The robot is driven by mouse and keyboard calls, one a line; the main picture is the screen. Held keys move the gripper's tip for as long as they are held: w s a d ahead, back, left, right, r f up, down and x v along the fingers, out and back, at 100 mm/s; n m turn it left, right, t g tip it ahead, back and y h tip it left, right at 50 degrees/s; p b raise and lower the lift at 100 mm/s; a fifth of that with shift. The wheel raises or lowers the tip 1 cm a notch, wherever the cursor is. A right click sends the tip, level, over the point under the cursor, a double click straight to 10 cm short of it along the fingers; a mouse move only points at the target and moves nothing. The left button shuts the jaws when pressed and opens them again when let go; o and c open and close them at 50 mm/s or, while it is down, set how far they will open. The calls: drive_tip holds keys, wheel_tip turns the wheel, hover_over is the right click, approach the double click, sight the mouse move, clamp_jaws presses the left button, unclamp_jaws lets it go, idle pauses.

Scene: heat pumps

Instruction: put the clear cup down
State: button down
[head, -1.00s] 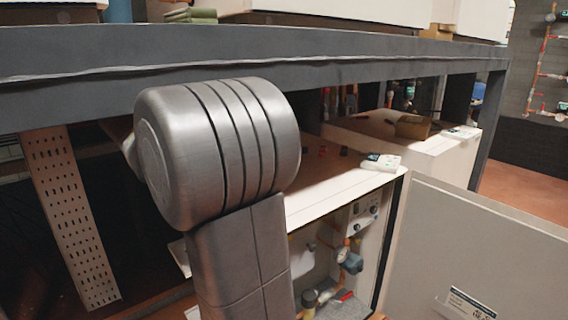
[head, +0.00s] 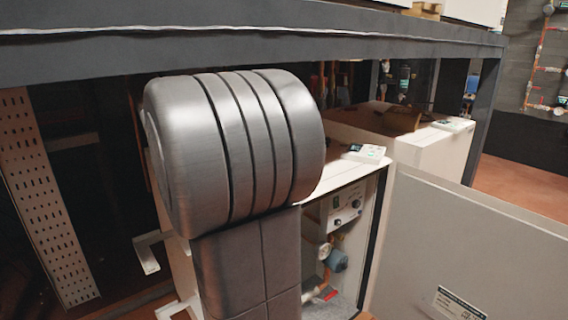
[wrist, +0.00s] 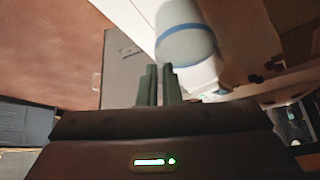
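In the wrist view, my gripper (wrist: 160,72) has its two dark fingers close together, with a narrow gap between them. A pale, rounded, cylinder-like thing with a blue band (wrist: 184,32) shows just beyond the fingertips, a little to the right. I cannot tell whether it is the clear cup or whether the fingers touch it. I can make out no clear cup in the head view. There my own arm covers the middle of the picture and my gripper is hidden.
An open white heat pump cabinet (head: 345,172) with pipes and gauges stands right of my arm. A small white device (head: 364,153) lies on its top. A grey panel (head: 470,235) stands at the right. A dark beam (head: 420,38) crosses above.

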drive_tip(key=w+d+f+b, duration=0.1)
drive_tip(key=d, duration=0.2)
drive_tip(key=d+f+b, duration=0.1)
drive_tip(key=d+b, duration=0.1)
drive_tip(key=d, duration=0.1)
drive_tip(key=w+d+f+b, duration=0.1)
drive_tip(key=d, duration=0.1)
drive_tip(key=shift+w+d+f+b, duration=0.3)
drive_tip(key=shift+w+d+b, duration=0.05)
drive_tip(key=shift+d+b, duration=0.05)
idle(0.3)
drive_tip(key=c, duration=1.6)
unclamp_jaws()
